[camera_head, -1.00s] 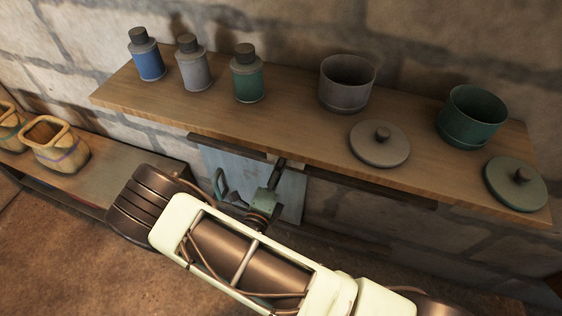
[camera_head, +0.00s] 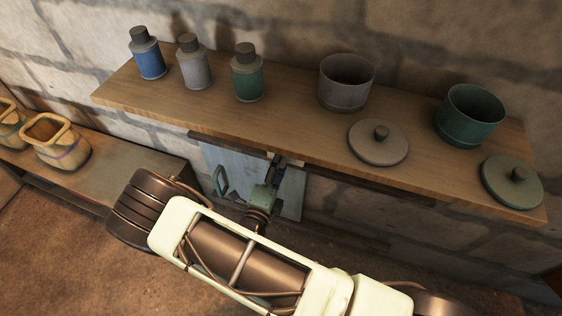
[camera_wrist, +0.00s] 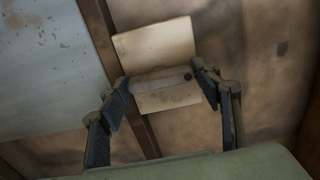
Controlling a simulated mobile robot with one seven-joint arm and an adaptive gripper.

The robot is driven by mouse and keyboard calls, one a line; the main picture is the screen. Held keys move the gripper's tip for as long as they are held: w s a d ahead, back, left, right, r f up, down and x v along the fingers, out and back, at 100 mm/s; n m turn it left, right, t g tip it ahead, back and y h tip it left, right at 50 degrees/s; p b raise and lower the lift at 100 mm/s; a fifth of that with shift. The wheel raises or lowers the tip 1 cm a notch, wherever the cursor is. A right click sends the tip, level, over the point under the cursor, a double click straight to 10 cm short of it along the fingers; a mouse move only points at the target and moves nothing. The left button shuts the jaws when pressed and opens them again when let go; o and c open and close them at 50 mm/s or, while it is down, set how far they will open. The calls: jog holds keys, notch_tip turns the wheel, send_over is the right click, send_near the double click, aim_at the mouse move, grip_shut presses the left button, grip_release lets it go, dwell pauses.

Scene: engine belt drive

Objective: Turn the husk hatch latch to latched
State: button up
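The husk hatch (camera_head: 225,165) is a worn blue-grey panel below the wooden shelf; its edge also shows at left in the wrist view (camera_wrist: 45,65). The latch is a pale bar (camera_wrist: 158,79) with a dark round spot at its right end, lying across a cream plate (camera_wrist: 160,45) beside the hatch edge. The bar is nearly level in the wrist view, tilted slightly. My gripper (camera_wrist: 160,82) is open, with one finger at each end of the bar. I cannot tell whether the fingers touch it. In the head view my gripper (camera_head: 275,170) is at the hatch's right side, partly under the shelf.
The wooden shelf (camera_head: 300,130) overhangs the hatch closely. It holds several bottles, a grey pot (camera_head: 346,84), a green pot (camera_head: 470,117) and two lids. A handle (camera_head: 221,180) stands out from the hatch. A low bench (camera_head: 130,172) with baskets is at left.

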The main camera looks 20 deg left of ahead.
jog(key=o, duration=0.4)
jog(key=shift+c, duration=0.2)
jog(key=s, duration=1.2)
jog(key=shift+a, duration=0.45)
